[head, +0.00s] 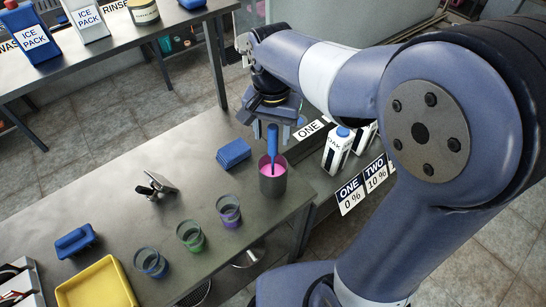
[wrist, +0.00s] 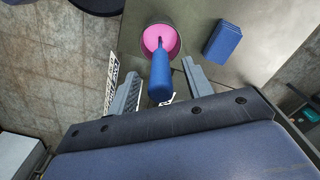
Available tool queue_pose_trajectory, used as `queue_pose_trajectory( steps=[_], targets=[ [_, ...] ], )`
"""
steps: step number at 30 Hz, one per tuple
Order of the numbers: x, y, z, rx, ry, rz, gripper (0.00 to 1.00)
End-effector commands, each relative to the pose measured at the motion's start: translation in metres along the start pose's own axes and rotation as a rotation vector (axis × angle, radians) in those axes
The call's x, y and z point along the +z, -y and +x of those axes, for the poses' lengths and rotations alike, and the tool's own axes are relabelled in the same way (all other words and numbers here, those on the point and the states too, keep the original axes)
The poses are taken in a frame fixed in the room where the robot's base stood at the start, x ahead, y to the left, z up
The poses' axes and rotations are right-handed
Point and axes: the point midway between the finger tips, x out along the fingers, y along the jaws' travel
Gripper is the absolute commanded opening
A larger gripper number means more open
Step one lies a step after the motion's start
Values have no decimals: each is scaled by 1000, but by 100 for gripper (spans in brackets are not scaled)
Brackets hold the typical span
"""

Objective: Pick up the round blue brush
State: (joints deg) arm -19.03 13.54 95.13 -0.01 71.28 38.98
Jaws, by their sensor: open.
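A blue brush handle (head: 272,145) stands upright in a metal cup (head: 272,182) with pink liquid on the counter; the brush head is hidden in the liquid. In the wrist view, the handle (wrist: 160,78) points toward my gripper, and the cup (wrist: 174,43) is beyond it. My gripper (head: 269,122) is open above the cup. In the wrist view, the fingers of my gripper (wrist: 160,69) are on either side of the handle, with gaps visible on both sides.
A stack of blue pads (head: 233,153) lies beside the cup. Several glasses (head: 190,236), a blue block-shaped item (head: 75,241) and a yellow tray (head: 97,287) stand on the counter at left. Cartons (head: 338,148) stand behind the cup, to the right.

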Motion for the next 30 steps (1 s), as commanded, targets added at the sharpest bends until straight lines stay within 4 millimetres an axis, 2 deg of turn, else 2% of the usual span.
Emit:
queue_pose_trajectory(
  steps=[3,7,16,30],
  targets=[
    [-3,-1,19,4,5,1,48],
    [-2,-1,35,3,4,0,48],
    [-3,-1,40,0,1,0,48],
    [-3,-1,39,0,1,0,10]
  ],
)
